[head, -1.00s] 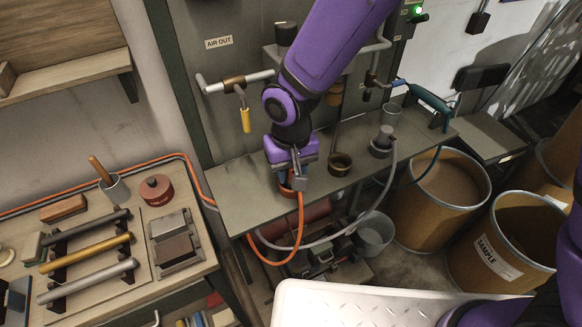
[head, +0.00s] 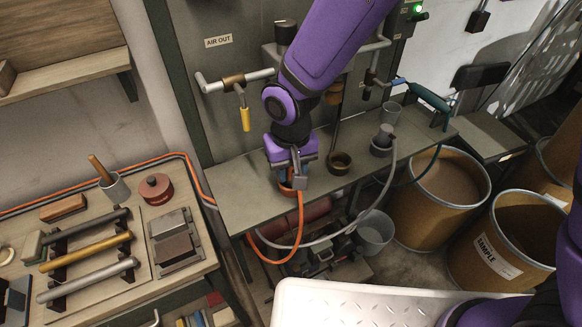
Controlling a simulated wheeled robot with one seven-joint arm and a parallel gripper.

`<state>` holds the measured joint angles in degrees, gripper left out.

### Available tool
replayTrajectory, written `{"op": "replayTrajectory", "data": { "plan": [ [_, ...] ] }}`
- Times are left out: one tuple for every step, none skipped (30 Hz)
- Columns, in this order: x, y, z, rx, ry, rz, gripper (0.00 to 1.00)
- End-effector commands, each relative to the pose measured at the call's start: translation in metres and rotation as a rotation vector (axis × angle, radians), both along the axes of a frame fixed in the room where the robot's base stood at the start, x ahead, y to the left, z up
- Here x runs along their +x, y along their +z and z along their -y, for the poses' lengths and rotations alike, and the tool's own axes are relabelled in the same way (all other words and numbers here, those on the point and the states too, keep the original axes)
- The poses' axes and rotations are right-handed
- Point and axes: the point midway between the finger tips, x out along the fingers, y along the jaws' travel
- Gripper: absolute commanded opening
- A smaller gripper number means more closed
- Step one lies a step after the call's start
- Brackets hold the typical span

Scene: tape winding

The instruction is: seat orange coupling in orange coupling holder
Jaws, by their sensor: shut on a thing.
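My gripper (head: 293,176) points down over the front left of the grey metal shelf and is shut on the orange coupling. Only a little of the coupling shows between and below the fingers. The orange hose (head: 300,222) runs from it down over the shelf's front edge. An orange ring, likely the orange coupling holder (head: 286,191), shows on the shelf right under my gripper. The fingers cover most of both parts, so I cannot tell how deep the coupling sits in the holder.
A grey coupling with a grey hose (head: 383,139) stands farther right. A pipe with a yellow-handled valve (head: 245,118) is behind. A wooden bench (head: 100,300) is at left, with brown drums (head: 437,205) at right.

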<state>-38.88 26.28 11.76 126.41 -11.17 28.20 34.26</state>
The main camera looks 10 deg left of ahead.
Motion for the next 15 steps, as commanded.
{"op": "replayTrajectory", "data": {
  "plan": [
    [0.0,-0.0004,0.0,0.0,0.0,0.0,0.08],
    [0.0,-0.0007,-0.0001,0.0,0.0,0.0,0.08],
    [0.0,-0.0012,0.0,0.0,0.0,0.0,0.08],
    [0.0,-0.0017,0.0,0.0,0.0,-0.001,0.08],
    [-0.0001,-0.0022,0.0,0.0,0.0,-0.001,0.08],
    [-0.0001,-0.0029,0.0,0.0,0.0,-0.001,0.08],
    [-0.0001,-0.0035,0.0,0.0,0.0,-0.001,0.08],
    [-0.0001,-0.004,0.0,0.0,0.0,-0.001,0.08],
    [-0.0001,-0.0047,0.0,0.0,0.0,-0.001,0.08],
    [-0.0001,-0.0052,0.0,0.0,0.0,-0.001,0.08],
    [-0.0001,-0.0057,0.0,0.0,0.0,-0.001,0.08],
    [-0.0001,-0.0064,0.0,0.0,0.0,-0.001,0.08],
    [-0.0001,-0.0069,0.0,0.0,0.0,-0.001,0.08],
    [0.0,-0.0074,0.0,0.0,0.0,-0.001,0.08],
    [0.0,-0.0081,-0.0001,0.0,0.0,-0.001,0.08]
  ]
}}
